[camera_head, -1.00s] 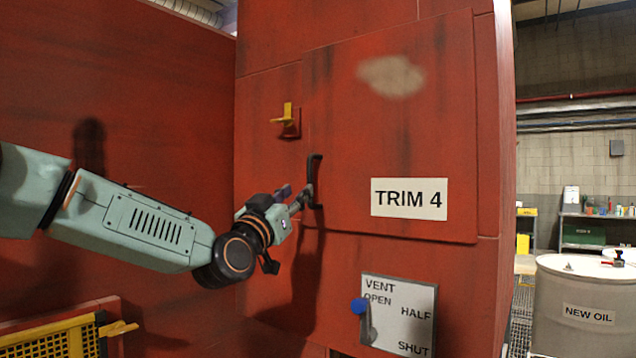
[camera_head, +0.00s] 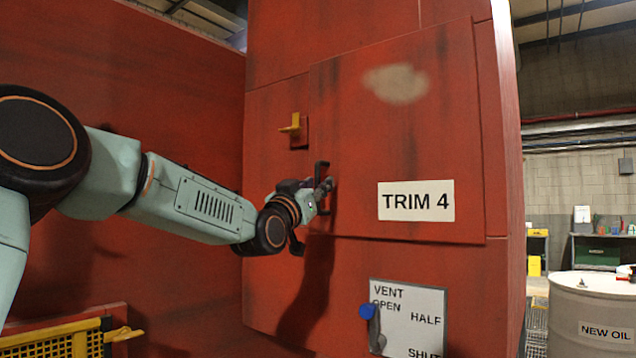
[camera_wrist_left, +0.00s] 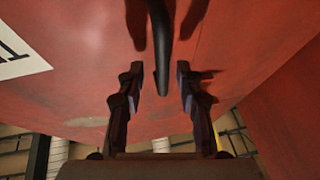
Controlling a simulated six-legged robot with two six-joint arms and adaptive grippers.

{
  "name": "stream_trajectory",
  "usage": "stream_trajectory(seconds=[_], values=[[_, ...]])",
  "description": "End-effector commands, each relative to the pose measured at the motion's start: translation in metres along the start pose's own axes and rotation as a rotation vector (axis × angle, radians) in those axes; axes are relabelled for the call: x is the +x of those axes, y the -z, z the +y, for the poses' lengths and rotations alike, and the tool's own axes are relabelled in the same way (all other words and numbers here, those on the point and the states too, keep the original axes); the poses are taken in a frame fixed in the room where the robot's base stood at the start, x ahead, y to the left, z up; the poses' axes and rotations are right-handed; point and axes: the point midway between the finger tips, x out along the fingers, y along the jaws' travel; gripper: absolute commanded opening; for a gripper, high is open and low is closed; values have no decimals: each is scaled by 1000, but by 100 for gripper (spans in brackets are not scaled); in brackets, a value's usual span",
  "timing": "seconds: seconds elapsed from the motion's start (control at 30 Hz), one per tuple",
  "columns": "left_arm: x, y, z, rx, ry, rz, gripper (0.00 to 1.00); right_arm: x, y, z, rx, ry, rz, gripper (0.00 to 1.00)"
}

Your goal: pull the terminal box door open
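The terminal box door (camera_head: 430,120) is a red panel marked TRIM 4, lying flat against the red housing with no visible gap. Its black handle (camera_head: 321,167) stands upright near the door's left edge. My left gripper (camera_head: 325,187) is at the lower part of this handle. In the left wrist view, the dark handle (camera_wrist_left: 159,40) reaches down between the two fingers of my left gripper (camera_wrist_left: 160,82). The fingers are apart, with a gap showing on each side of the handle. My right gripper is out of view.
A yellow latch (camera_head: 292,126) sticks out left of the door. Below the door is a vent plate (camera_head: 415,310) with a blue-knobbed lever (camera_head: 367,313). A yellow mesh guard (camera_head: 60,340) stands at lower left, and a NEW OIL drum (camera_head: 592,300) at right.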

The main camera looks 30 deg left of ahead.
Motion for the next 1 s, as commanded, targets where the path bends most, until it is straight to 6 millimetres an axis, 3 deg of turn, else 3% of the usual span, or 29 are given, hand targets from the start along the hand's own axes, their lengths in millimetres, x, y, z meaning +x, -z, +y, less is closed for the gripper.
stream_trajectory(seconds=[0.17,0.47,0.87,1.0], values=[[10,-1,0,0,0,-1,36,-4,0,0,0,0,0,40],[11,-1,0,-2,0,-1,36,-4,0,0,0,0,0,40],[11,-2,0,-1,-1,-2,2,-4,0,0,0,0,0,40],[11,-2,0,-2,0,-3,0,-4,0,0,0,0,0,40]])
